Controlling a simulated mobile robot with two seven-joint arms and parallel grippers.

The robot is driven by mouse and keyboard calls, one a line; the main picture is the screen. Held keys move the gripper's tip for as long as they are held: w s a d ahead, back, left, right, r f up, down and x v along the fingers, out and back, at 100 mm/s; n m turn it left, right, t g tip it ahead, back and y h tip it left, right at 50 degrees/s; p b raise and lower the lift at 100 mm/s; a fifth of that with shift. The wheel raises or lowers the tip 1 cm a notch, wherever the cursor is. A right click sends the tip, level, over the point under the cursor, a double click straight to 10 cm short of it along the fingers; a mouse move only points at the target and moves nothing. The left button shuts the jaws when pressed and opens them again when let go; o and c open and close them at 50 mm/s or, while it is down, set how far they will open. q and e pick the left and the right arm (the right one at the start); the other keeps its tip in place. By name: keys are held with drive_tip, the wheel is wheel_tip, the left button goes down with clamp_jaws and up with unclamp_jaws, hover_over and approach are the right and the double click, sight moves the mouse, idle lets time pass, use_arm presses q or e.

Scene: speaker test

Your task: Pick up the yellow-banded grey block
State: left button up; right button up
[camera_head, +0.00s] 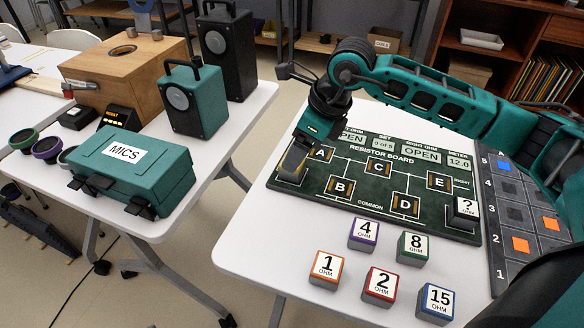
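The arm that comes in from the right reaches over the far left part of the green resistor board (371,192). My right gripper (296,158) points down at the board's left edge, beside slot A. A small grey piece with a yellow stripe (292,163) shows at its fingertips. It looks like the yellow-banded grey block, but it is small and partly covered by the gripper. I cannot tell whether the fingers are closed on it or whether it touches the board. My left gripper is not in view.
Several numbered cubes, such as the red 2 OHM cube (381,287), stand in front of the board. A dark "?" cube (463,212) sits at its right corner. A numbered grid panel (512,265) lies at right. The left table holds a teal MICS case (130,175) and speakers (195,98).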

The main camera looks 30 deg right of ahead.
drive_tip(key=x, duration=0.5)
drive_tip(key=shift+s+f+b, duration=0.1)
drive_tip(key=shift+s+b, duration=0.05)
drive_tip(key=shift+b, duration=0.25)
drive_tip(key=shift+c, duration=0.4)
drive_tip(key=shift+c, duration=0.9)
drive_tip(key=c, duration=0.8)
